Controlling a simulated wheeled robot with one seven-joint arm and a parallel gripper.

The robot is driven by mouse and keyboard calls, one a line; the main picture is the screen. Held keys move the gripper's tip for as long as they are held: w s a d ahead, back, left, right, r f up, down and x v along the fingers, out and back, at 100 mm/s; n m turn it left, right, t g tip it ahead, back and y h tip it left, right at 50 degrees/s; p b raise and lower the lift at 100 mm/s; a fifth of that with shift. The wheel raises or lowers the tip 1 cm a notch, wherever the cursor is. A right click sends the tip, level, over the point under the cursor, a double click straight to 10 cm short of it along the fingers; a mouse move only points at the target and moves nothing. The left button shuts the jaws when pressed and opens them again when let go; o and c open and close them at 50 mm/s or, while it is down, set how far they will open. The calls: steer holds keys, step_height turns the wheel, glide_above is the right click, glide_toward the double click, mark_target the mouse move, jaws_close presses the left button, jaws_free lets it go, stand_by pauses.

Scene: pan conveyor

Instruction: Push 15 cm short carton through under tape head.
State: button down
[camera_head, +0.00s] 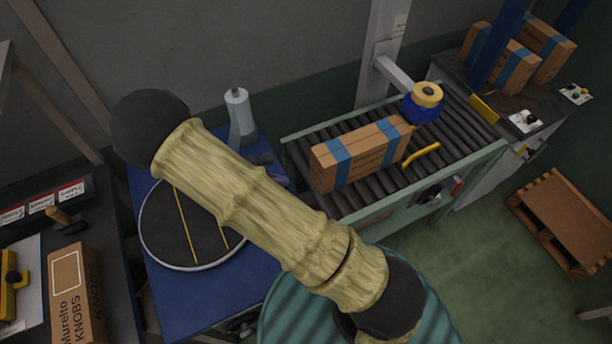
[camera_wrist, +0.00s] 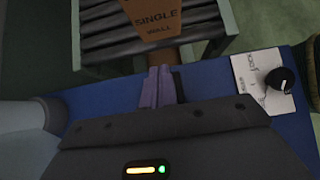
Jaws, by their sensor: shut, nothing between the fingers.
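In the wrist view the carton's end face (camera_wrist: 177,20) reads "SINGLE WALL". My gripper (camera_wrist: 161,72) is shut and empty, its purple fingers pointing at that face from over the blue table. A gap seems to remain between fingertips and carton. In the head view my arm hides most of the gripper.
A yellow bar (camera_head: 421,156) lies beside the carton at the conveyor's near side. A round turntable (camera_head: 158,249) and a white bottle (camera_head: 238,110) stand on the blue table. More cartons (camera_head: 515,67) stand beyond the conveyor's far end. A control knob (camera_wrist: 279,80) sits right of my gripper.

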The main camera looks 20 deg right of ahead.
mark_target(315, 179)
steer(key=x, duration=0.6)
steer(key=shift+p, duration=0.35)
steer(key=d, duration=0.2)
steer(key=d+p, duration=0.1)
steer(key=shift+w+d+r, duration=0.1)
steer(key=shift+w+d, duration=0.1)
steer(key=shift+w, duration=0.1)
steer(key=shift+w+d, duration=0.1)
steer(key=shift+d, duration=0.15)
